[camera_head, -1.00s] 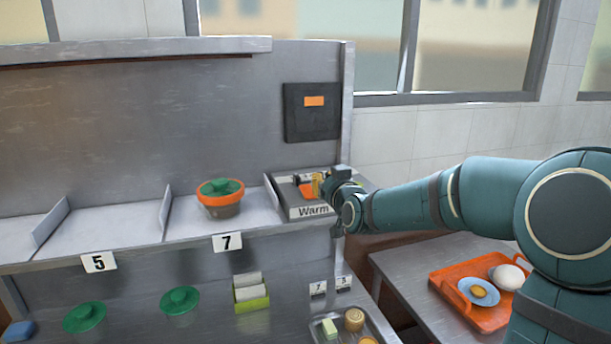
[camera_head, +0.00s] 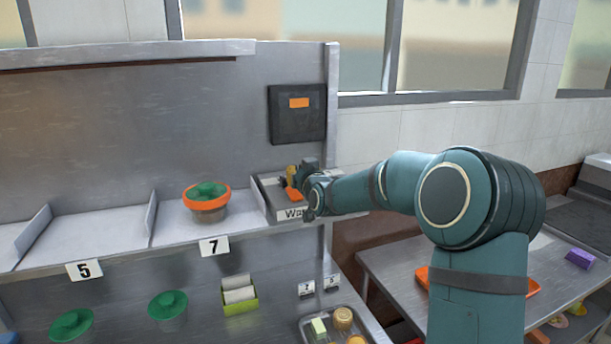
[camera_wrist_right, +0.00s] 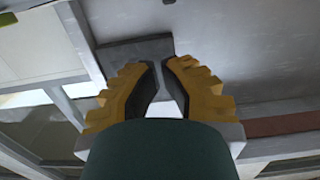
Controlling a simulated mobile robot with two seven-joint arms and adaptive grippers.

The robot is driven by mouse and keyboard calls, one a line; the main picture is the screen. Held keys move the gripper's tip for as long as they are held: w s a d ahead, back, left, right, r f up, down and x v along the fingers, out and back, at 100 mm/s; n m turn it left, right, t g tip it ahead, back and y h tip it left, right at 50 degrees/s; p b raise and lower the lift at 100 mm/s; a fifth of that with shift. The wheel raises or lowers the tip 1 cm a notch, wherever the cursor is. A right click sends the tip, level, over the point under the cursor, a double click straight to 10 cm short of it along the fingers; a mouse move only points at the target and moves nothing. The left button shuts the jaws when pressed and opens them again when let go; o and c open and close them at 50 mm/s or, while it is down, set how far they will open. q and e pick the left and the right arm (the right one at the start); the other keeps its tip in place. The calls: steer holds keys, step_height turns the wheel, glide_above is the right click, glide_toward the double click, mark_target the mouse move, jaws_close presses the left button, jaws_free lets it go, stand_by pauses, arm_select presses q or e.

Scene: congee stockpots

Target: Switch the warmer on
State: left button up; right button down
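The warmer (camera_head: 268,204) is a grey box at the right end of the steel shelf, its front label "Warm" partly covered by my arm. An orange part (camera_head: 293,195) shows on its top; whether it is a switch, and how it is set, I cannot tell. My right gripper (camera_head: 291,174), with yellow fingers, is over the warmer's top, close to the orange part; contact cannot be made out. In the right wrist view the gripper's fingertips (camera_wrist_right: 160,64) nearly meet, with nothing visible between them. My left gripper is not in view.
An orange-rimmed pot with a green lid (camera_head: 207,202) stands left of the warmer. A dark panel (camera_head: 298,128) with an orange label hangs on the wall behind. Green lids (camera_head: 167,305) and a metal tray (camera_head: 312,322) are below. A side table (camera_head: 385,268) holds an orange tray.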

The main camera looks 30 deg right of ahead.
mark_target(297, 191)
steer(key=shift+x, duration=0.85)
step_height(297, 191, down, 3)
steer(key=shift+w+r, duration=0.1)
steer(key=shift+r, duration=0.05)
steer(key=shift+w+f, duration=0.1)
steer(key=shift+f, duration=0.5)
